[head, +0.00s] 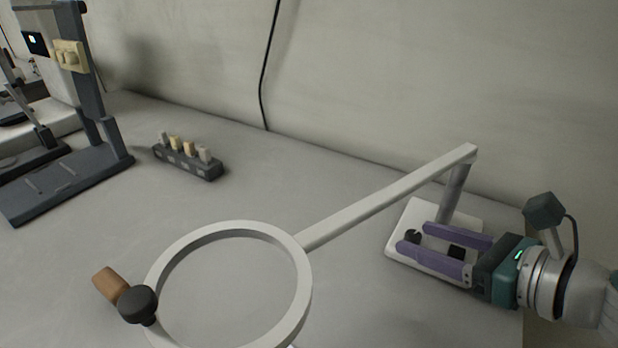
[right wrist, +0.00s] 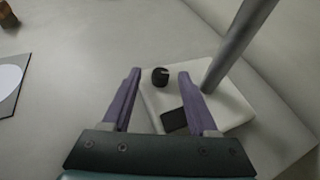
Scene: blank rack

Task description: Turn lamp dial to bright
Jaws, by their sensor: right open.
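The lamp has a white base (head: 400,258) at the right of the table, a slanted grey arm (head: 390,198) and a large white ring head (head: 302,285) at the front. A small black dial (head: 413,236) sits on the base; it also shows in the right wrist view (right wrist: 160,77), with a pale mark on it. My right gripper (head: 415,239), with purple fingers, is open over the base. In the right wrist view the dial appears between its fingertips (right wrist: 160,73); I cannot tell if either finger touches it. My left gripper is not in view.
The lamp's grey post (right wrist: 238,45) rises from the base close to the right finger. A dark rectangle (right wrist: 174,120) lies on the base. A dark block with several pale pegs (head: 186,163) and a dark stand (head: 70,178) are at the left. The table between is clear.

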